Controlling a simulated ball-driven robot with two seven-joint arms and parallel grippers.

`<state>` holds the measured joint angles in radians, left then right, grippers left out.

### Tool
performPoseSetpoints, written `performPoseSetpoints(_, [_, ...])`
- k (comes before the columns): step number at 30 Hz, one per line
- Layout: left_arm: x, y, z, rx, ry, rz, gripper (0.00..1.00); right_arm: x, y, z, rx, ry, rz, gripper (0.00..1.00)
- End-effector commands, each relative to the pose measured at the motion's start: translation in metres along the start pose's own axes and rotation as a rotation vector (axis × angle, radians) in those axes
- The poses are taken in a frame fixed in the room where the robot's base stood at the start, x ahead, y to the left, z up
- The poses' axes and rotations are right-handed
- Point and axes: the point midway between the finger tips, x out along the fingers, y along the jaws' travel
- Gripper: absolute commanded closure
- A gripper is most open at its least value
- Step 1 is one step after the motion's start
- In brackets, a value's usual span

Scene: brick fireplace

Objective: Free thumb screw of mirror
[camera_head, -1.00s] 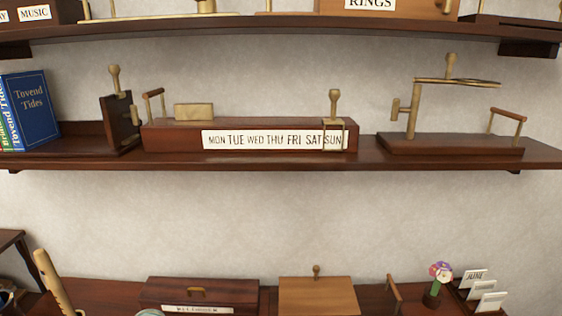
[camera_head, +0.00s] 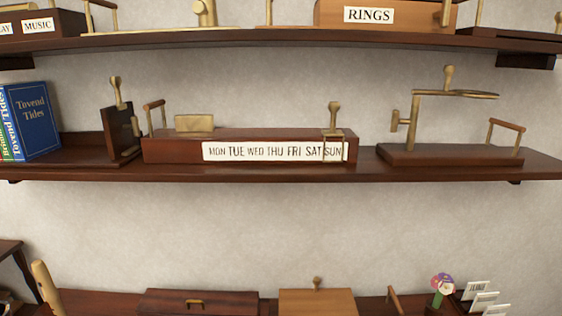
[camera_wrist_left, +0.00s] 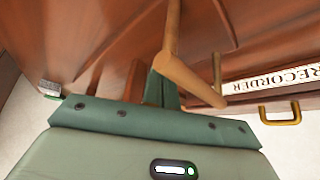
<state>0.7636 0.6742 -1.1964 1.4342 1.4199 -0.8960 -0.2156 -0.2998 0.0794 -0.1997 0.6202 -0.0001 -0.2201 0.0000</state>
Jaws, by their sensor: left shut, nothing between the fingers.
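On the right of the middle shelf a dark wooden base (camera_head: 450,155) carries a brass stand (camera_head: 413,120). A thin brass-edged plate (camera_head: 455,94), seen nearly edge-on, lies level at its top; it looks like the mirror. A brass knob (camera_head: 395,122) sticks out at the left of the stand, looking like the thumb screw. A brass upright handle (camera_head: 449,77) rises above the plate. My left gripper (camera_wrist_left: 163,86) shows only in the left wrist view, shut and empty, behind a wooden rod (camera_wrist_left: 185,75). It is away from the mirror. My right gripper is not in view.
A day-label box (camera_head: 180,148) and books (camera_head: 35,122) share the middle shelf. The upper shelf holds a rings box (camera_head: 385,17). Below stand boxes, a flower (camera_head: 442,284) and a tan stick (camera_head: 46,288). In the left wrist view a recorder label (camera_wrist_left: 285,78) is near a brass handle (camera_wrist_left: 280,114).

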Motion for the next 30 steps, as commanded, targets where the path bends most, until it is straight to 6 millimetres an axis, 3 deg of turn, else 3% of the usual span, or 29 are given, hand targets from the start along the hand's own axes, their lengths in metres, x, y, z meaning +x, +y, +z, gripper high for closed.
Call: performPoseSetpoints(30, [0.0069,0.0000,0.0042,0.000,0.000,0.000,1.00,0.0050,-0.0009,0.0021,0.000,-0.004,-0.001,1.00])
